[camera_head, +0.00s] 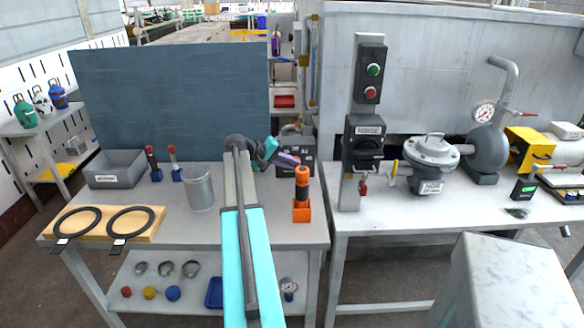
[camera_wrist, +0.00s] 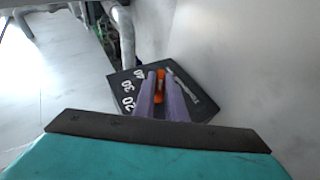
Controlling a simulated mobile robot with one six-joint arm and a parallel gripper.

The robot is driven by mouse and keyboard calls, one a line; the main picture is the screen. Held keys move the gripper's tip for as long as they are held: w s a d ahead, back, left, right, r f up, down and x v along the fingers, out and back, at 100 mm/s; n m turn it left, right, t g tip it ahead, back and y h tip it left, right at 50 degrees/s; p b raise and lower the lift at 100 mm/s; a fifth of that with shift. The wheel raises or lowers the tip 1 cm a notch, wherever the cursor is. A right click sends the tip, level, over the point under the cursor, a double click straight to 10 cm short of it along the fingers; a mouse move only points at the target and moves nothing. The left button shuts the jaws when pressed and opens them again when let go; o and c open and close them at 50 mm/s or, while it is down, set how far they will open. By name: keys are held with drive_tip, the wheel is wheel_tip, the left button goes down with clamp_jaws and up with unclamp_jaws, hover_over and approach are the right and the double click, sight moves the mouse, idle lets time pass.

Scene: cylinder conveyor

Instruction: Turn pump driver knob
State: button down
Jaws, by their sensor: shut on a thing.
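The pump driver (camera_head: 309,169) is a dark box with white markings at the back right of the left table. In the wrist view its black dial panel (camera_wrist: 121,84) shows the white numbers 20, 30 and 40, with more white print at the right. An orange knob (camera_wrist: 161,86) sits on this panel, between the purple fingers of my gripper (camera_wrist: 163,80). My gripper is shut on the knob. In the head view my gripper (camera_head: 289,159) reaches the front of the box, and the knob is hidden there.
An orange-handled tool in an orange holder (camera_head: 302,204) stands close in front of the box. A metal cup (camera_head: 199,190) stands left of my arm. A grey pipe (camera_wrist: 122,30) runs beside the panel. A blue-grey board (camera_head: 170,100) stands behind the table.

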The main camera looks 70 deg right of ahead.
drive_tip(key=shift+w+f+g+h+b, duration=0.1)
drive_tip(key=shift+f+g+h+b, duration=0.3)
drive_tip(key=shift+g+b, duration=0.35)
drive_tip(key=shift+r+n+g+b, duration=0.1)
drive_tip(key=shift+n+g+b, duration=0.2)
drive_tip(key=shift+b, duration=0.1)
drive_tip(key=c, duration=1.8)
unclamp_jaws()
drive_tip(key=shift+r, duration=0.1)
drive_tip(key=shift+r+p, duration=0.2)
drive_tip(key=shift+p, duration=0.3)
